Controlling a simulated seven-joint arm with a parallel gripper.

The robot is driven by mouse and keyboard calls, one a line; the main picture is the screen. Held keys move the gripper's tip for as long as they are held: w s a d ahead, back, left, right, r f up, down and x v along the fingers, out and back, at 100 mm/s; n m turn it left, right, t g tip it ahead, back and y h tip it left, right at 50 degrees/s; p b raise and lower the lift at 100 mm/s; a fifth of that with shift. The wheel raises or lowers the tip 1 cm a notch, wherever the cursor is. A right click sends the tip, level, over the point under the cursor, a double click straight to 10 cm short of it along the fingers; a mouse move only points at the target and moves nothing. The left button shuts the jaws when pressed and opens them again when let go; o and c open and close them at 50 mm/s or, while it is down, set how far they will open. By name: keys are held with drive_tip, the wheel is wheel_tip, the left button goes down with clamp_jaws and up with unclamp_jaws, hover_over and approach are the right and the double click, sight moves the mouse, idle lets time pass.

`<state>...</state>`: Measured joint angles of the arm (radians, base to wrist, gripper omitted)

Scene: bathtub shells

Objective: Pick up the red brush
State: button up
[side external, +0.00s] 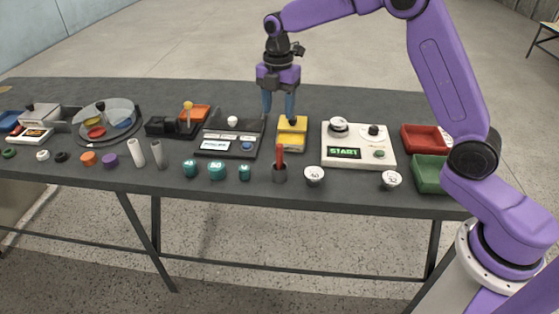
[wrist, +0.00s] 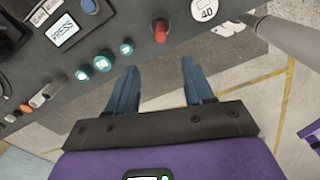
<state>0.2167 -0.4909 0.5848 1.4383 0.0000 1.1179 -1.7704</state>
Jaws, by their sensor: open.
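The red brush (side external: 280,156) stands upright in a small dark round holder (side external: 280,175) near the table's front edge. Its lower part is hidden inside the holder. In the wrist view the red brush (wrist: 160,28) shows end-on at the top, beyond and roughly between my fingertips. My gripper (side external: 279,112) is open and empty, pointing down, above and apart from the brush. Its two blue fingers also show in the wrist view (wrist: 160,68), with nothing between them.
A white weight marked 40 (side external: 314,175) stands right of the holder, and teal weights (side external: 217,170) stand left. Behind are a yellow box (side external: 292,134), a dark button panel (side external: 230,138) and a white START scale (side external: 358,146). Red (side external: 425,138) and green (side external: 430,173) trays sit at right.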

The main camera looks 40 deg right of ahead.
sight(279, 146)
wheel_tip(279, 146, down, 11)
drive_tip(key=shift+f, duration=0.1)
drive_tip(key=shift+d+f, duration=0.2)
drive_tip(key=shift+f, duration=2.7)
clamp_jaws()
